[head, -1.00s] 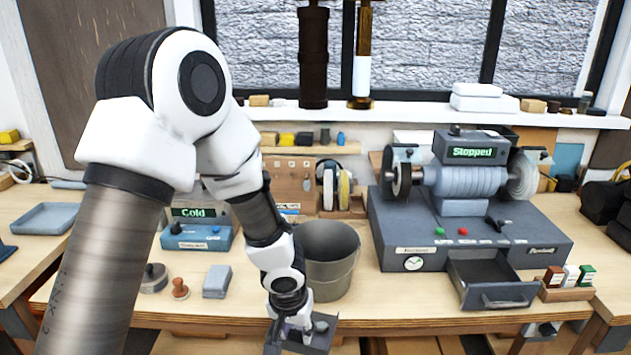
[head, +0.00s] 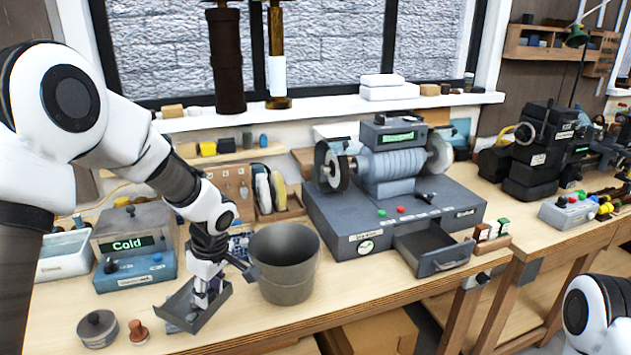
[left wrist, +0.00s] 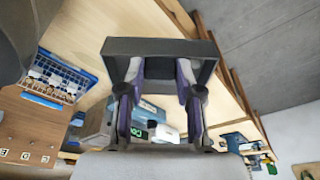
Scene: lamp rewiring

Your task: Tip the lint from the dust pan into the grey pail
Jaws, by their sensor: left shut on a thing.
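My left gripper (head: 205,288) is shut on the dark grey dust pan (head: 222,312). The gripper also shows in the left wrist view (left wrist: 160,85), its fingers closed on the dust pan (left wrist: 160,46). In the head view the pan is a shallow tray over the bench, just left of the grey pail (head: 284,280). I cannot tell its exact height or tilt. My right gripper is out of view.
The grinder (head: 390,205) with its open drawer (head: 435,255) stands right of the pail. A blue box reading "Cold" (head: 135,270) is behind and left of the pan.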

